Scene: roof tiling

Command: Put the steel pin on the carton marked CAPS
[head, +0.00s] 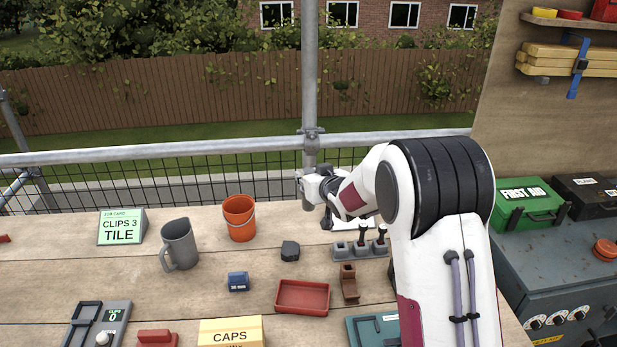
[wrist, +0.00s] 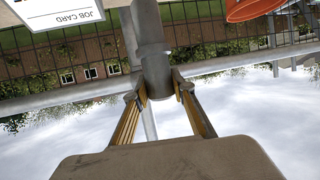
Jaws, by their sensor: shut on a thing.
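The steel pin (wrist: 156,72) shows in the wrist view as a grey metal cylinder with a thicker part between my fingertips. My gripper (wrist: 159,91) is shut on it, one yellow-lined finger on each side. In the head view my gripper (head: 309,184) is raised over the back edge of the bench, in front of the scaffold upright; the pin is hard to tell from that pole there. The yellow carton marked CAPS (head: 230,326) is at the bottom edge of the head view, partly cut off, well to the front left of my gripper.
A grey jug (head: 179,244), orange bucket (head: 239,218), job card (head: 121,228), blue block (head: 238,282) and red tray (head: 302,297) stand on the bench. A grey holder (head: 343,251) with dark pegs is below my arm. The scaffold upright (head: 310,70) rises behind.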

